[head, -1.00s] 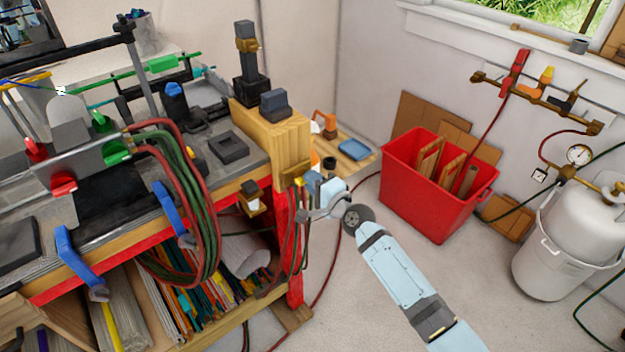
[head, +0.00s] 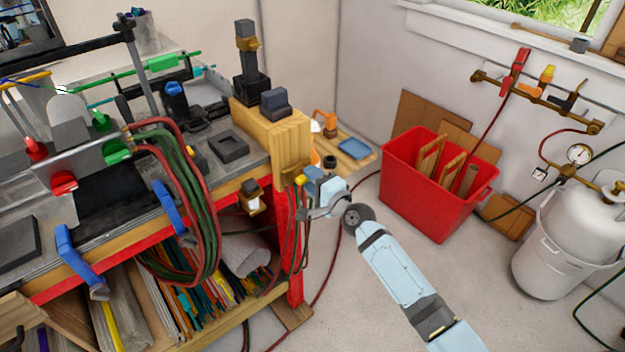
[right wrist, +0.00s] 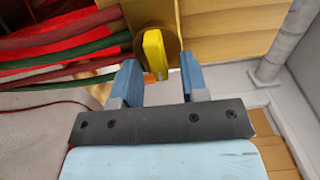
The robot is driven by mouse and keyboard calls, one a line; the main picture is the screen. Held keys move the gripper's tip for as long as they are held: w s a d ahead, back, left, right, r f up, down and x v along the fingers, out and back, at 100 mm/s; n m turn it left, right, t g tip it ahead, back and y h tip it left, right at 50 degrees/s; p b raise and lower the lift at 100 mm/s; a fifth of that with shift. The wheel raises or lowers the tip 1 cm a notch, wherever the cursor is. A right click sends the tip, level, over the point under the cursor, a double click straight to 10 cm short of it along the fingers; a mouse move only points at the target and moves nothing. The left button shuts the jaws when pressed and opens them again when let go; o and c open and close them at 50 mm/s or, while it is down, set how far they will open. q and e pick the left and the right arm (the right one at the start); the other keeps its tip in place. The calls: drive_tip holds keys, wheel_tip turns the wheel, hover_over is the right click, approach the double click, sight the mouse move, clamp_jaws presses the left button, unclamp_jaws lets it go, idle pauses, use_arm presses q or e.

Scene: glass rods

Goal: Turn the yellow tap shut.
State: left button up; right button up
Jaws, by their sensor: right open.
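The yellow tap (right wrist: 154,52) shows in the right wrist view as a flat yellow lever in front of a round brass-coloured part on the wooden bench end. The right gripper (head: 312,176) is small in the head view. My left gripper is not in view.
Red and green hoses (head: 200,210) hang along the bench front, close to the left of the gripper. A red bin (head: 425,205) with wooden pieces stands to the right. A white gas cylinder (head: 560,250) stands at far right. Floor around my right arm is mostly clear.

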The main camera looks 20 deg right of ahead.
drive_tip(key=b+v, duration=0.1)
drive_tip(key=v, duration=1.2)
drive_tip(key=shift+s, duration=0.4)
drive_tip(key=s+a+f+n+g+h+p, duration=0.1)
drive_tip(key=s+a+f+n+g+p, duration=0.1)
drive_tip(key=s+n, duration=0.3)
drive_tip(key=s+a+f+n+g+h+p, duration=0.1)
drive_tip(key=s+f+n+g+p, duration=0.1)
drive_tip(key=s+n, duration=0.4)
drive_tip(key=s+a+f+n+g+h+p, duration=0.1)
drive_tip(key=s+f+n+p, duration=0.3)
drive_tip(key=s, duration=0.6)
drive_tip(key=shift+a+f+n+g+p, duration=0.3)
drive_tip(key=shift+a+n+g+p, duration=0.2)
drive_tip(key=shift+a+n+p, duration=0.45)
drive_tip(key=shift+s+d+b, duration=0.15)
drive_tip(key=shift+b, duration=0.15)
